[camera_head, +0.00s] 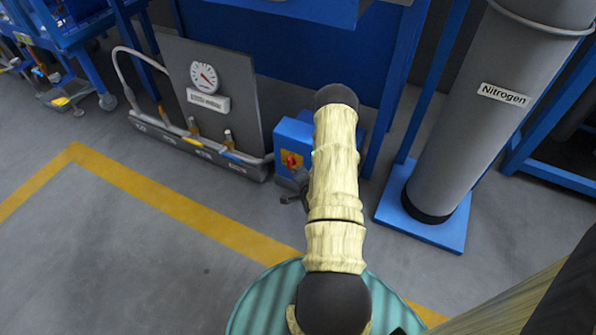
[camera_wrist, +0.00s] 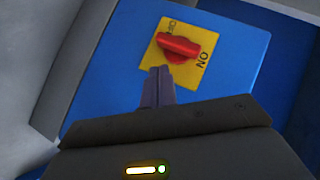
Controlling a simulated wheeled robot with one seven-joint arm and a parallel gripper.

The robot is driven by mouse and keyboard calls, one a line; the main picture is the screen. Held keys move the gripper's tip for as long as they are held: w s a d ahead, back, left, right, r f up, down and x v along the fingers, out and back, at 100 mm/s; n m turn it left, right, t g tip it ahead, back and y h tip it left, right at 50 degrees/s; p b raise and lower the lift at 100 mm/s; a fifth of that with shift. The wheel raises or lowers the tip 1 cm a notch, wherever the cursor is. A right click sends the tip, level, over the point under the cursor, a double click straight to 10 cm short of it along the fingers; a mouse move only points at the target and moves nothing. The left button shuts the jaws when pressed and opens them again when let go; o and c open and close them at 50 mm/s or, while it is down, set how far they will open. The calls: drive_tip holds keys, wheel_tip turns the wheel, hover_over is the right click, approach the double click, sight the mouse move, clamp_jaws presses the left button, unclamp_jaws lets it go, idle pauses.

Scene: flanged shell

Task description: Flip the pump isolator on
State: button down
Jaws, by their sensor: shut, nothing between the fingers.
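The pump isolator is a red rotary handle (camera_wrist: 179,48) on a yellow plate (camera_wrist: 188,76), fixed to a blue box (camera_wrist: 234,62). In the wrist view the handle lies nearly level across the picture. "ON" shows at the plate's right, and a partly legible label, apparently "OFF", at its top. In the head view the handle (camera_head: 292,160) faces the left side of the blue box (camera_head: 291,133). My gripper (camera_wrist: 161,70) is shut and empty, its tips just below the handle; I cannot tell whether they touch. In the head view my arm hides part of the box.
A grey panel with a gauge (camera_head: 204,77) and pipes stands left of the box. A grey nitrogen cylinder (camera_head: 478,120) on a blue base (camera_head: 447,233) stands to the right. Blue frame posts rise behind. The floor (camera_head: 110,250) at front left is clear, with a yellow line.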

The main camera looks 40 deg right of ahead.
drive_tip(key=s+a+p, duration=0.2)
drive_tip(key=s+p, duration=0.3)
drive_tip(key=s, duration=0.6)
drive_tip(key=shift+a+f, duration=0.2)
drive_tip(key=shift+f, duration=0.05)
drive_tip(key=shift+s+d, duration=0.15)
